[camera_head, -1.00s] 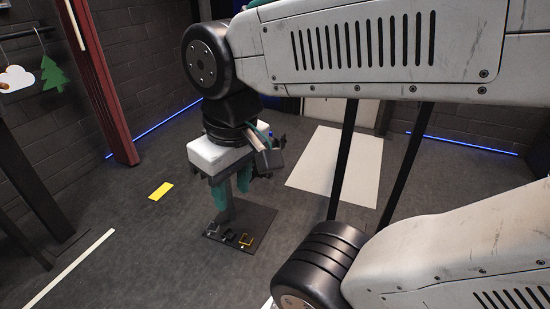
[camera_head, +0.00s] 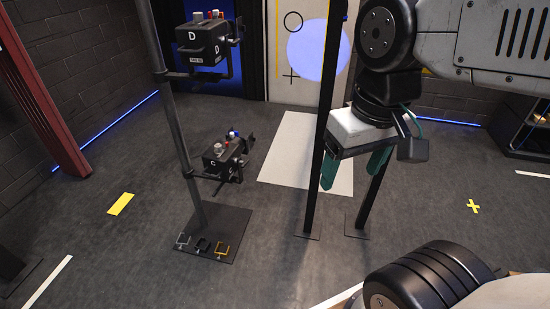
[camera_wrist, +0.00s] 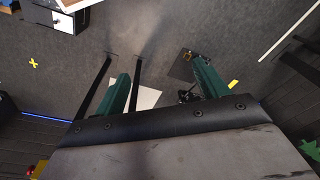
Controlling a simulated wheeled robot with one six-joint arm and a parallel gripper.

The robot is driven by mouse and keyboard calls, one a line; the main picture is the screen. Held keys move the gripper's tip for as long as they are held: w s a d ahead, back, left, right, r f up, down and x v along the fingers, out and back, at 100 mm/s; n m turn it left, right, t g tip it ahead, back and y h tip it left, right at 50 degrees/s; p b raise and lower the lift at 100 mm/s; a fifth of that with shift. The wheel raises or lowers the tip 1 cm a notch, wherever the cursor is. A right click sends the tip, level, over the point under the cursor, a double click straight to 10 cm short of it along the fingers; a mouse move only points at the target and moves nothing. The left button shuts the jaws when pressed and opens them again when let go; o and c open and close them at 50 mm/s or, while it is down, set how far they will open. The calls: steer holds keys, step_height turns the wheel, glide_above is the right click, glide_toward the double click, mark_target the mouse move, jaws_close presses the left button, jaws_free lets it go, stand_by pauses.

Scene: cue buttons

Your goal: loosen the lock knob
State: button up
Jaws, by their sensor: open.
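A dark pole (camera_head: 176,110) stands on a black base plate (camera_head: 233,220). It carries a black box marked D (camera_head: 203,47) high up and a black box marked C (camera_head: 222,160) lower down, each on a bracket with small coloured and grey parts on top. I cannot tell which part is the lock knob; it is too small to make out. My gripper (camera_head: 353,172) points down with its teal fingers apart and empty, right of the stand and clear of both boxes. Its fingers also show in the wrist view (camera_wrist: 160,72), with the base plate (camera_wrist: 181,69) far below.
Two black posts, one nearer the stand (camera_head: 322,130) and one farther right (camera_head: 374,200), rise close to my gripper. Three small square frames, the yellow one (camera_head: 222,248) at right, are on the base plate. A red beam (camera_head: 40,100) stands at left. Open floor lies around the stand.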

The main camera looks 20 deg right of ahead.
mark_target(245, 163)
steer(key=w+a+m+g+y, duration=0.1)
steer(key=w+a+m+y, duration=0.25)
steer(key=w, duration=0.75)
steer(key=w+a+m+g+y, duration=0.1)
steer(key=w+a+m+y, duration=0.2)
steer(key=w, duration=0.7)
steer(key=w+f+m+t+y, duration=0.1)
steer(key=w+f+m+y, duration=0.3)
steer(key=w, duration=0.6)
steer(key=w+f+m+y, duration=0.1)
steer(key=w+f+y, duration=0.1)
steer(key=w+f, duration=0.5)
steer(key=w+d+f+m+t+y, duration=0.1)
steer(key=w+d+f+m+t, duration=0.2)
steer(key=w+f, duration=0.5)
steer(key=w+d+f+m+t+y, duration=0.1)
steer(key=w+f+m+t, duration=0.25)
steer(key=w+f, duration=0.5)
steer(key=w+d+f+m+t+h, duration=0.1)
steer(key=d+f+m+t, duration=0.25)
steer(key=f, duration=0.65)
steer(key=w+d+f+m+t+h, duration=0.1)
steer(key=d+f+m+t, duration=0.3)
steer(key=f, duration=0.6)
steer(key=shift+m+g, duration=0.65)
steer(key=shift+g, duration=0.05)
steer(key=x, duration=0.8)
steer(key=shift+s+a+f, duration=0.15)
steer(key=shift+a+f, duration=0.05)
steer(key=shift+a, duration=0.15)
